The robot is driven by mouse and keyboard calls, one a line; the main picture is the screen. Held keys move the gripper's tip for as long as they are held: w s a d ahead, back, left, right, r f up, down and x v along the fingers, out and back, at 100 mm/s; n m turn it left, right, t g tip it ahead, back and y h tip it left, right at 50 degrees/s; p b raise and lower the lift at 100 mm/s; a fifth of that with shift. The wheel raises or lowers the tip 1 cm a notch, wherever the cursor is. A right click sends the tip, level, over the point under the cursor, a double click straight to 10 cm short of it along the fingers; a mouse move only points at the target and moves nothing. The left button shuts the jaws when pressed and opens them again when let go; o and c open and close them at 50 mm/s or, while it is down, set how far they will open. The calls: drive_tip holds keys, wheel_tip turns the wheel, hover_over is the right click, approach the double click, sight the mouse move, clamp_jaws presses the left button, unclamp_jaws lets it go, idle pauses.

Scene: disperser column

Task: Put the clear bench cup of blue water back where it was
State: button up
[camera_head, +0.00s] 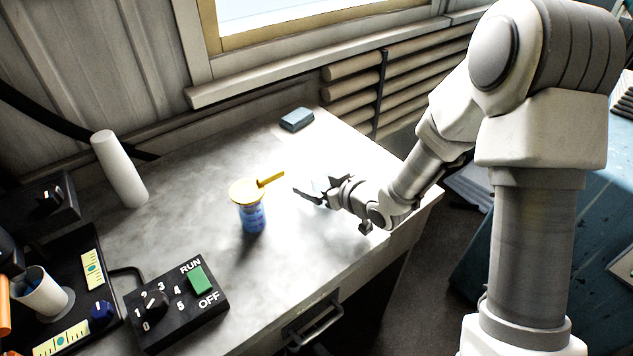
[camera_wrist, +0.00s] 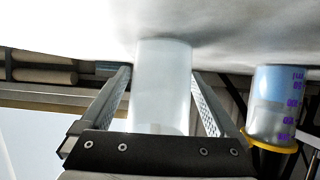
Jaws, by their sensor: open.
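My gripper (camera_head: 314,188) is low over the right part of the bench, open, with its fingers pointing left. In the wrist view, which is upside down, a pale, see-through cup (camera_wrist: 163,85) stands between the two open fingers, with a narrow gap on each side. Its tint is only faintly bluish, and I cannot tell the water level. In the head view this cup hardly shows against the bright bench and the fingers. A second cup, blue with a yellow rim and handle (camera_head: 252,215), stands left of my gripper. It also shows in the wrist view (camera_wrist: 277,95), with purple marks.
The grey bench (camera_head: 200,180) is clear around the two cups. A blue block (camera_head: 296,119) lies near the back edge. A white cylinder (camera_head: 120,170) stands at the left. A black control box (camera_head: 175,303) with a dial and green switch sits in front, beside a black base (camera_head: 65,300).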

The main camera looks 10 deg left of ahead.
drive_tip(key=p+v, duration=0.1)
drive_tip(key=v, duration=1.1)
drive_tip(key=shift+r, duration=0.1)
drive_tip(key=shift+w+d+r, duration=0.15)
drive_tip(key=shift+d, duration=0.1)
drive_tip(key=s+d+r+m+h, duration=0.1)
drive_tip(key=d+r+m+h, duration=0.2)
drive_tip(key=d+r+h, duration=0.35)
drive_tip(key=s+d+r+m+h, duration=0.1)
drive_tip(key=d+r+m+h, duration=0.25)
drive_tip(key=d, duration=0.55)
drive_tip(key=s+r+m+g, duration=0.1)
drive_tip(key=s+r, duration=0.1)
drive_tip(key=s, duration=0.6)
drive_tip(key=s+r+m+g, duration=0.2)
drive_tip(key=s+r, duration=0.1)
drive_tip(key=s, duration=0.5)
drive_tip(key=shift+s+d+r, duration=0.2)
drive_tip(key=shift+r, duration=0.1)
